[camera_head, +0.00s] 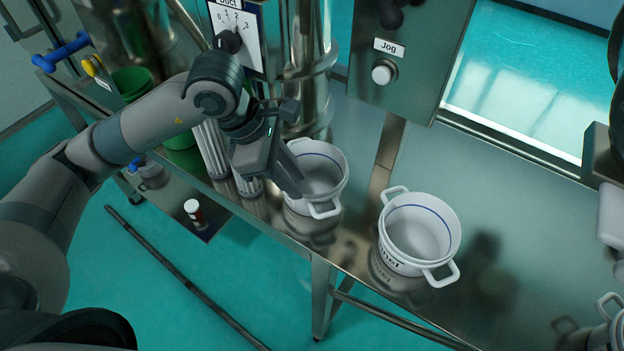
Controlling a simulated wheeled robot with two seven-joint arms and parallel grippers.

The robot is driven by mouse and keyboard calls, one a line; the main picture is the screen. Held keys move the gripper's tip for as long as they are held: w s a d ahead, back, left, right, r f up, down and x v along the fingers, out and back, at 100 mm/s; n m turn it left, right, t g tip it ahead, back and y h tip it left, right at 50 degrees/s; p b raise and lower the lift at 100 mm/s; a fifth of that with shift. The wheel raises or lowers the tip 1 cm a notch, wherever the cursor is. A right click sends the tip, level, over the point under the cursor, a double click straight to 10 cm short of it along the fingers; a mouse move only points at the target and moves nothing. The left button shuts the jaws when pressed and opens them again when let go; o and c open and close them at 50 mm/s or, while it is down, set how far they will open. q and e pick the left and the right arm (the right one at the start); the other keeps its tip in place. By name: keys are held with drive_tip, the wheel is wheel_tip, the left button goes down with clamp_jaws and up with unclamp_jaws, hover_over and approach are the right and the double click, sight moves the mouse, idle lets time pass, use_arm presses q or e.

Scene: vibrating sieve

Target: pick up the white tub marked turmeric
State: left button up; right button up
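A white two-handled tub (327,165) with a blue line inside stands on the steel bench near the machine; its front label is not visible. A second such tub (407,258) stands to its right, with dark lettering only partly readable, ending in "nel". A third tub (603,338) is cut off at the lower right; its lettering is not readable. No turmeric label can be read. My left gripper (293,150) is at the left rim of the first tub, its fingers apart and nothing clearly between them. It hides part of that tub. My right gripper is not in view.
A control box (410,70) labelled Jog rises behind the tubs. A dial panel (240,30) and steel column (308,60) stand behind my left gripper.

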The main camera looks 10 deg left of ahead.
use_arm(q)
drive_tip(key=p+x, duration=0.2)
drive_tip(key=x, duration=0.2)
drive_tip(key=shift+w+f+p, duration=0.2)
drive_tip(key=shift+f+p, duration=0.1)
drive_tip(key=shift+p, duration=0.1)
clamp_jaws()
idle(1.4)
